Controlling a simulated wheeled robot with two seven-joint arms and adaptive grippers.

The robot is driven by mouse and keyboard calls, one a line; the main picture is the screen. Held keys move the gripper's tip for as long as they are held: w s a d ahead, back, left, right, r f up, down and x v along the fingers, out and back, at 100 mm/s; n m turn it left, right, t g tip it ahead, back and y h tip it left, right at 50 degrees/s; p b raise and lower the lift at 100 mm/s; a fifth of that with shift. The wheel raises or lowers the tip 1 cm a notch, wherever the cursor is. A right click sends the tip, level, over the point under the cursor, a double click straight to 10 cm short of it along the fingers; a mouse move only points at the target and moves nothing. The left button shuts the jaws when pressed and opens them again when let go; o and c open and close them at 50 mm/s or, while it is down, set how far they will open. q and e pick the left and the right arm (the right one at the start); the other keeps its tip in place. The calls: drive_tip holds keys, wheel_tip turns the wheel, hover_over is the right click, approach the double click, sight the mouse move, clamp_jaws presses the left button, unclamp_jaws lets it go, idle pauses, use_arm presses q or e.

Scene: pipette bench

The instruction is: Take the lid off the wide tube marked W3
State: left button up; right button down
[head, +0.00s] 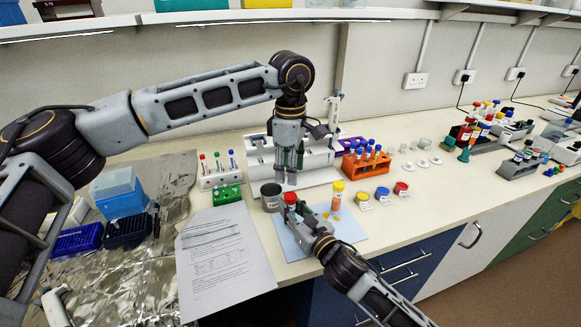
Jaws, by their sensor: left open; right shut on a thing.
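A wide tube with a red lid (291,199) stands upright over the blue mat (349,230); my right gripper (294,213) is shut around it below the lid and hides most of its body. My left gripper (287,180) points down with open fingers just above the red lid, apart from it as far as I can tell. A second wide tube with a yellow lid and orange contents (337,197) stands on the mat to the right. The markings on both tubes are too small to read, so I cannot tell which is W3.
A grey metal cup (271,197) stands close left of the held tube. Small yellow, blue and red pots (382,194) sit to the right. An orange rack (366,163) and a white-and-green rack (220,180) stand behind. A printed sheet (222,262) lies at left.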

sight(290, 195)
use_arm(q)
drive_tip(key=m, duration=0.7)
drive_tip(key=shift+m, duration=0.4)
drive_tip(key=m, duration=0.4)
drive_tip(key=shift+m, duration=1.9)
drive_tip(key=shift+f, duration=0.1)
drive_tip(key=shift+f, duration=3.95)
